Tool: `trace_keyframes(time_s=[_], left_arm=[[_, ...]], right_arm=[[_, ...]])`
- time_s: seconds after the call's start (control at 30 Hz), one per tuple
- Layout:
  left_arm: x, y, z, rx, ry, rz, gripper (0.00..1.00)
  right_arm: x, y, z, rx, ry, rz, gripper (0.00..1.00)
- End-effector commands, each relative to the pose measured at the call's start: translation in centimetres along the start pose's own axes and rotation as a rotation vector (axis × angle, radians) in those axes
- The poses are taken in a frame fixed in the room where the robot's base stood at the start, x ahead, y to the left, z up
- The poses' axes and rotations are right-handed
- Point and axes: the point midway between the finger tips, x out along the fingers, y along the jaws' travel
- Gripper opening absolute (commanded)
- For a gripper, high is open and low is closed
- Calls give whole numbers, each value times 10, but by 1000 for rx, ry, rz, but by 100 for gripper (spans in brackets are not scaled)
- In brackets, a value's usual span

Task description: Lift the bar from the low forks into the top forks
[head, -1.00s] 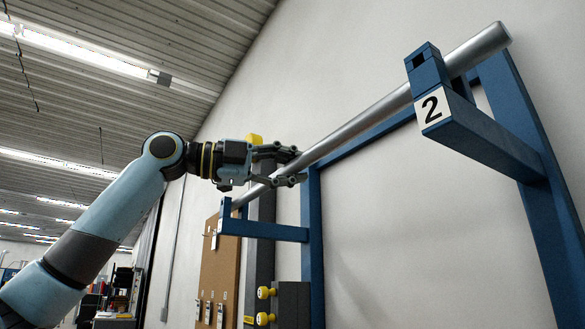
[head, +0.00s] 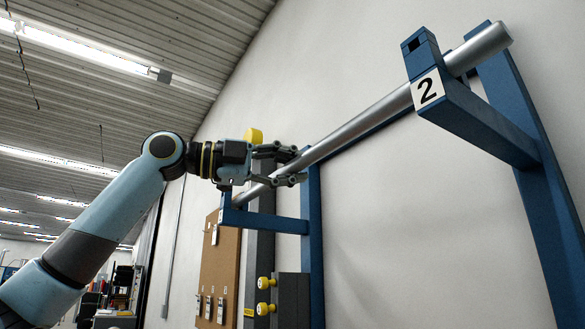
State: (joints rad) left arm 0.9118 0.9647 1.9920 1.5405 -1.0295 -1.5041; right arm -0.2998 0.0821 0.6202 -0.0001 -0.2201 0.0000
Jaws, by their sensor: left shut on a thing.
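The bar (head: 375,123) is a long grey metal tube that slants from lower left to upper right in the head view. My left gripper (head: 297,165) is shut around it near its left end. On the right, the bar lies behind the upright front prong of the blue fork labelled 2 (head: 477,128), close above the fork's arm. On the left, its end is at the other blue fork (head: 265,222), just behind that prong. Whether the bar touches either fork's bottom I cannot tell. My right gripper is not in view.
A blue rack frame (head: 314,265) stands against the pale wall (head: 410,230). Below the left fork are a dark grey box (head: 291,300) with yellow knobs (head: 264,284) and a brown board (head: 220,262). The space left of my arm is open.

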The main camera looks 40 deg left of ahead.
Motion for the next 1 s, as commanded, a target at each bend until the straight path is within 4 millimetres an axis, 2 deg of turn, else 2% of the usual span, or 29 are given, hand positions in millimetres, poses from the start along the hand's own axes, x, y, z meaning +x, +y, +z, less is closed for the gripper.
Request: trace_keyframes(time_s=[0.27,0.3,0.5,1.0], left_arm=[[0,2,0,1,0,-2,0],[0,2,0,1,0,-2,20],[0,1,0,1,0,-2,47],[0,2,0,0,0,1,47]], right_arm=[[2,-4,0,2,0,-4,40],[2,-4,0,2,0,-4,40],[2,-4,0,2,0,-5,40],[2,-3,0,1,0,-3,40]])
